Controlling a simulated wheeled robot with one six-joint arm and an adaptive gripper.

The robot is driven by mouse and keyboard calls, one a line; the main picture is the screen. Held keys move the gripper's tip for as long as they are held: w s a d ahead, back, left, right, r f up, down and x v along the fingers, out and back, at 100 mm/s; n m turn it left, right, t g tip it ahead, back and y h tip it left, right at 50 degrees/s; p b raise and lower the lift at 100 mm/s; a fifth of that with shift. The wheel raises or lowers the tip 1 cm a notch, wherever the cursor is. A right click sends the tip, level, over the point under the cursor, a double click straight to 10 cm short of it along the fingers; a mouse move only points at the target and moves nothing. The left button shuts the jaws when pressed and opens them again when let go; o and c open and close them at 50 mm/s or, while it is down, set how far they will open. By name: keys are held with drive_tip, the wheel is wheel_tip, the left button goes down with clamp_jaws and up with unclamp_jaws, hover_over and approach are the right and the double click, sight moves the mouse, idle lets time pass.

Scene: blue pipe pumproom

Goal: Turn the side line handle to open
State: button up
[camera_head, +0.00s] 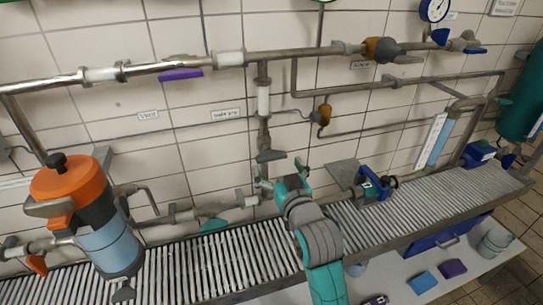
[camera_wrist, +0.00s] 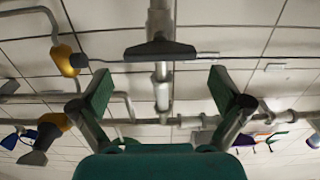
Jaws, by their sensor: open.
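A grey flat handle (camera_head: 270,156) is on the vertical pipe in the middle of the wall. It lies crosswise to that pipe. In the wrist view a dark grey bar handle (camera_wrist: 160,48) lies across the vertical pipe, above the gap between my fingers. No label I can read names it as the side line handle. My gripper (camera_head: 284,177) is open and empty, just below and to the right of the handle in the head view. In the wrist view my gripper (camera_wrist: 162,90) has its fingers wide apart, with the pipe between them. No contact with the handle shows.
An orange and blue canister (camera_head: 108,245) stands at left on the ribbed conveyor (camera_head: 240,262). A purple handle (camera_head: 180,74) is on the upper pipe and a teal handle (camera_head: 214,225) on the lower pipe. A small orange valve (camera_head: 323,113) and a blue-handled valve (camera_head: 374,184) are at right.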

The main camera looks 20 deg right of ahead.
sight(273, 159)
drive_tip(key=shift+w, duration=2.4)
drive_tip(key=c, duration=0.9)
